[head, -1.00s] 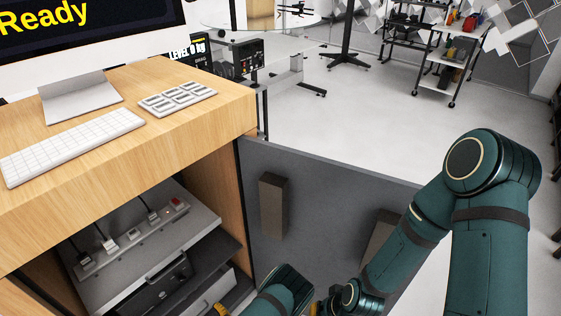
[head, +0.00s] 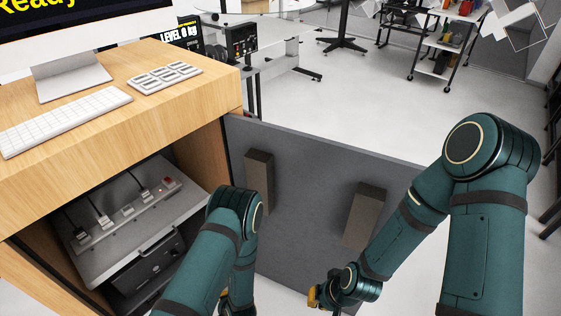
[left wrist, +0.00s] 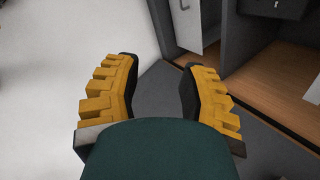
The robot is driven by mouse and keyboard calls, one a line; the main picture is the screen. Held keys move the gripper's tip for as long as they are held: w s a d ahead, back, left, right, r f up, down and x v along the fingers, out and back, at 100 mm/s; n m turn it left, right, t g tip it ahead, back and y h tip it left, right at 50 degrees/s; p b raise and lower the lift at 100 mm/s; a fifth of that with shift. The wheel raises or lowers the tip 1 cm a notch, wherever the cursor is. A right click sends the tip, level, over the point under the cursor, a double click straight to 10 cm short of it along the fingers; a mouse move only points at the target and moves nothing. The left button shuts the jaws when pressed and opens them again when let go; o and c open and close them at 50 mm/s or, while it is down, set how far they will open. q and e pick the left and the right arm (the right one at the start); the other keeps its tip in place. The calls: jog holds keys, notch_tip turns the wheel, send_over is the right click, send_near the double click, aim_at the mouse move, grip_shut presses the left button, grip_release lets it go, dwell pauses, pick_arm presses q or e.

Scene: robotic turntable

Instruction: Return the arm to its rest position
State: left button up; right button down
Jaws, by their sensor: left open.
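My left arm (head: 215,250) is in the lower middle of the head view, bent, with its elbow in front of the grey panel. My right arm (head: 482,230) comes down from the right side of the head view. My right gripper (head: 316,297) shows only as a small yellow part near the bottom edge, mostly hidden, so its jaws cannot be made out.
A wooden desk (head: 150,100) with a keyboard (head: 62,120) and monitor stands at left. Its open cabinet holds a power strip (head: 125,212) on a shelf. A grey panel (head: 305,190) with two dark blocks stands beside it. Open floor (head: 340,105) lies behind.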

pick_arm(q)
jog(key=s+d+r+n+g+h, duration=0.1)
jog(key=s+d+r+n+h, duration=0.1)
jog(key=d+r+n+h, duration=0.2)
jog(key=s+d+r+n+g+h, duration=0.1)
jog(key=s+d+r+n+h, duration=0.2)
jog(key=r+n, duration=0.7)
notch_tip(320, 180, up, 5)
jog(key=shift+s+d+r+g+h, duration=0.2)
jog(key=shift+d+g+h, duration=0.3)
jog(key=shift+h, duration=0.4)
jog(key=shift+d, duration=0.1)
